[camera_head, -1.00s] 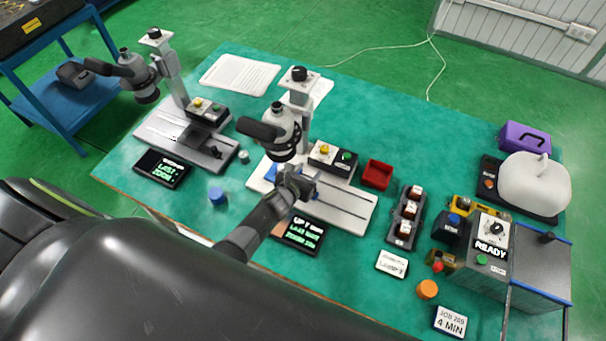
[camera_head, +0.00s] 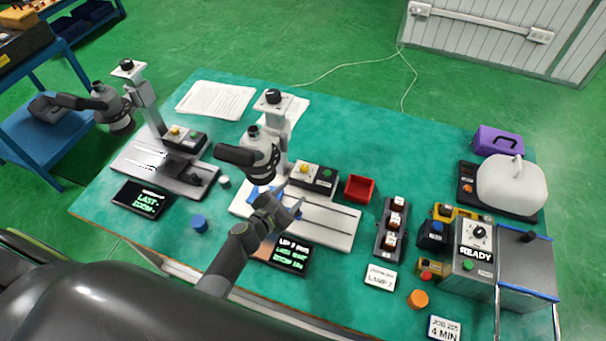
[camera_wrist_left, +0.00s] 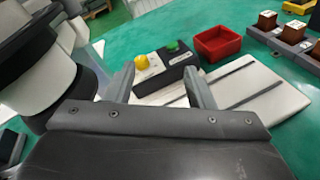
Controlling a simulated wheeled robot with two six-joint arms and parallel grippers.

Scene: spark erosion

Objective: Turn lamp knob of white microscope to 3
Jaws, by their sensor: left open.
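My left gripper (camera_head: 291,197) is open and empty above the base, in front of the box and apart from the knob. The knob's setting is too small to read. My right gripper is out of view.
A second, greyer microscope (camera_head: 113,108) stands at left. A red tray (camera_head: 359,188) sits right of the box, beside a dark rack (camera_head: 392,226). A display (camera_head: 291,257) and a card reading LAMP 2 (camera_head: 380,278) lie in front.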

